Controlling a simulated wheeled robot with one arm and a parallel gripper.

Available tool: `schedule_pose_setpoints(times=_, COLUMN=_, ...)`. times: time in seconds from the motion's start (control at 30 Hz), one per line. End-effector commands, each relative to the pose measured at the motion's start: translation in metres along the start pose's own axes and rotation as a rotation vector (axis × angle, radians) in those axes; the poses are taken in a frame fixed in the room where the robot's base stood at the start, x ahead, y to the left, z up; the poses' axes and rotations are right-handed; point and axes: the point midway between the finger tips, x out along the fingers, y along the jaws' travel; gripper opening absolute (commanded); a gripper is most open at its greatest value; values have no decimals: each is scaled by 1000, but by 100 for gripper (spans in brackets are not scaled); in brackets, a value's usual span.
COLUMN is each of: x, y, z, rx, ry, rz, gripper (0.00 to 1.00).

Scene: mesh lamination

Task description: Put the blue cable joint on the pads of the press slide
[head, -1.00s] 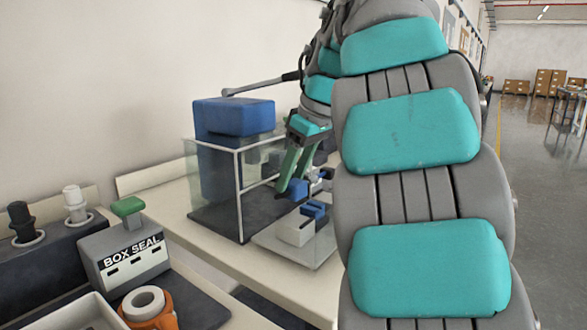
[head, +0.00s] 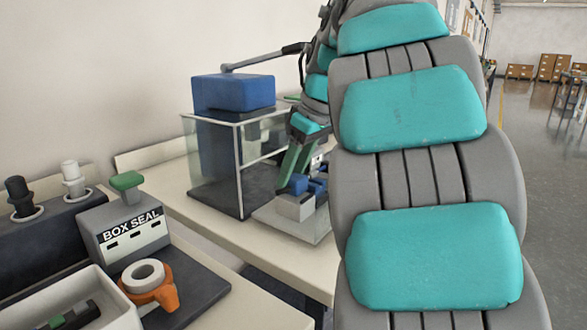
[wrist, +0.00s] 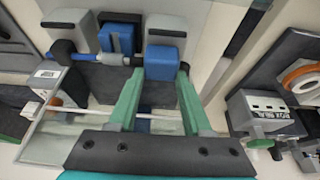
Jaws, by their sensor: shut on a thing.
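In the head view the joint's block (head: 298,183) is just over the pale slide block (head: 293,207); my arm hides the right side.
The press (head: 234,92) has a blue head, a long lever and a clear guard (head: 217,163) to the left of my gripper. A box seal unit (head: 126,235), an orange tape holder (head: 158,294) and a pale tray (head: 105,308) stand at front left.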

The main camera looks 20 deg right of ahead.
Motion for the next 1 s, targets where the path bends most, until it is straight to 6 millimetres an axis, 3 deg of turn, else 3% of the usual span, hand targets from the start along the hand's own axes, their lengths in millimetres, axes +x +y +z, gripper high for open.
schedule_pose_setpoints(times=0.27, x=4, y=0, z=2, rx=0, ry=1, rz=-1, gripper=0)
schedule_pose_setpoints(times=0.3, x=5, y=0, z=2, rx=0, ry=1, rz=-1, gripper=51)
schedule_pose_setpoints(times=0.6, x=4, y=0, z=2, rx=-1, ry=0, rz=-1, gripper=84)
schedule_pose_setpoints(times=1.0, x=-4, y=0, z=1, rx=-1, ry=1, rz=1, gripper=84)
